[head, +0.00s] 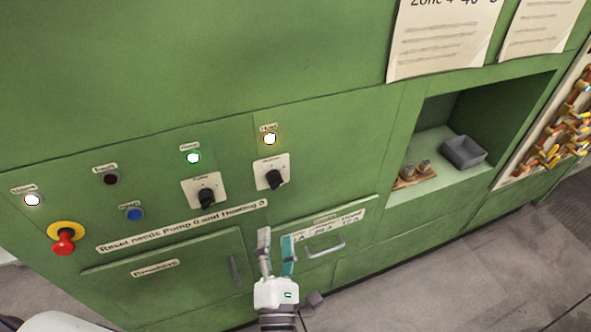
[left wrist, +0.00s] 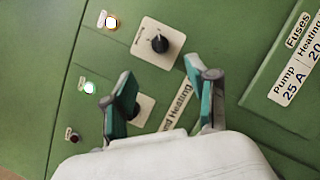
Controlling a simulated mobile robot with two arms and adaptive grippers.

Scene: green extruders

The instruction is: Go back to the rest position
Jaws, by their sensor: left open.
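My left gripper (head: 276,240) is open and empty in front of the green panel, below the right-hand rotary switch (head: 273,178) and beside the drawer handle (head: 325,246). In the left wrist view the open fingers (left wrist: 160,80) point at the panel, with nothing between them in their grip. The right-hand switch (left wrist: 159,43) shows beyond the fingertips there. The left-hand switch (head: 206,195) is partly hidden behind a finger in the wrist view. No contact with the panel is visible. My right gripper is not in view.
A red emergency button (head: 65,240) and a blue button (head: 134,214) are at left. Lit lamps include a green one (head: 193,158) and a yellowish one (head: 270,138). A recess at right holds a grey bin (head: 463,152) and a small wooden block (head: 414,175). Grey floor (head: 440,270) is clear.

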